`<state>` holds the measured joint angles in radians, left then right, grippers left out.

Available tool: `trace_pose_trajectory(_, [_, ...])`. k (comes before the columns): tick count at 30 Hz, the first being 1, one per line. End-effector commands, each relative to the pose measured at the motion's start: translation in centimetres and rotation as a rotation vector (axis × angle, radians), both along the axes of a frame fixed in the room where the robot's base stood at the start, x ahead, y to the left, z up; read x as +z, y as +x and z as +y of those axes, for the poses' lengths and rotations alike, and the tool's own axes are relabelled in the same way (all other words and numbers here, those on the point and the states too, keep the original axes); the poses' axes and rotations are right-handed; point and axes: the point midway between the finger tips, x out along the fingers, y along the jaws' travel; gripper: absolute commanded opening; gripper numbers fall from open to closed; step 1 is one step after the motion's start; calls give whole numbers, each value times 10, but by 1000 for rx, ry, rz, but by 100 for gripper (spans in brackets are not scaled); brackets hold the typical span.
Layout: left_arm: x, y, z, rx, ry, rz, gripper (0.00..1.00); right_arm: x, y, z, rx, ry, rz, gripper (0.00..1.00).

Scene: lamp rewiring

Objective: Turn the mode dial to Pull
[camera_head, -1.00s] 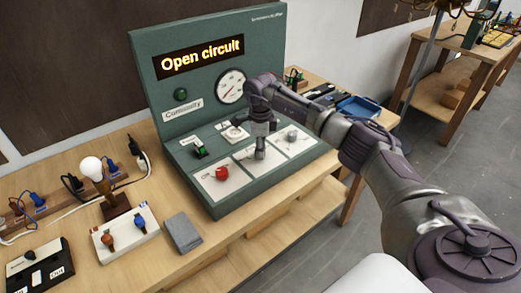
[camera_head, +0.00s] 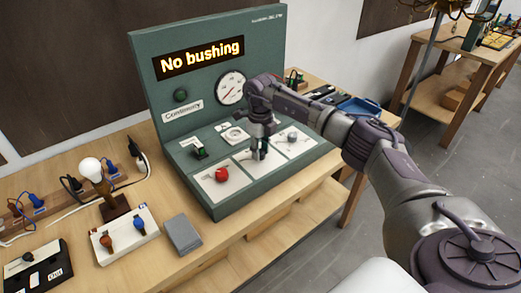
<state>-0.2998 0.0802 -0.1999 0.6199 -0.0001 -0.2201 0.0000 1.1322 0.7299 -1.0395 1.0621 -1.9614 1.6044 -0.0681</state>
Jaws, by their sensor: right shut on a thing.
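The green tester (camera_head: 205,42) stands on the wooden bench, with a lit display (camera_head: 200,57) reading "No bushing". Its sloping deck has white plates in a row. My right gripper (camera_head: 259,153) reaches down to the middle plate (camera_head: 268,165) and is shut on the mode dial there. The gripper mostly hides this dial, and its pointer and labels cannot be read. A red knob (camera_head: 222,174) is on the plate to the left and a grey knob (camera_head: 292,137) on the plate to the right. My left gripper is out of view.
A round gauge (camera_head: 231,88) and green lamp (camera_head: 180,95) are on the upright panel. A green switch (camera_head: 199,153) and round socket (camera_head: 236,135) sit behind the plates. A bulb lamp (camera_head: 103,185), white block (camera_head: 124,236) and grey box (camera_head: 183,235) stand left.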

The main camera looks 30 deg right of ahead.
Motion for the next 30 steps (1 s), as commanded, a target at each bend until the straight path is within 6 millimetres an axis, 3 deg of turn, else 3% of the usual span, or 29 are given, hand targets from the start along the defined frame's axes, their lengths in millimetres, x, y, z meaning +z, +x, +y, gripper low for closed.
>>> trace_pose_trajectory(12, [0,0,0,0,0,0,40,1,1,0,-6,0,-3,0])
trace_pose_trajectory(13, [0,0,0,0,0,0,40,1,1,0,-6,0,-3,39])
trace_pose_trajectory(17, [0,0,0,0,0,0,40,1,1,0,-5,0,-2,60])
trace_pose_trajectory(26, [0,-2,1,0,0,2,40,2,0,0,-5,-1,-1,60])
trace_pose_trajectory(30, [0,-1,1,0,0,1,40,14,1,0,-5,-1,-3,60])
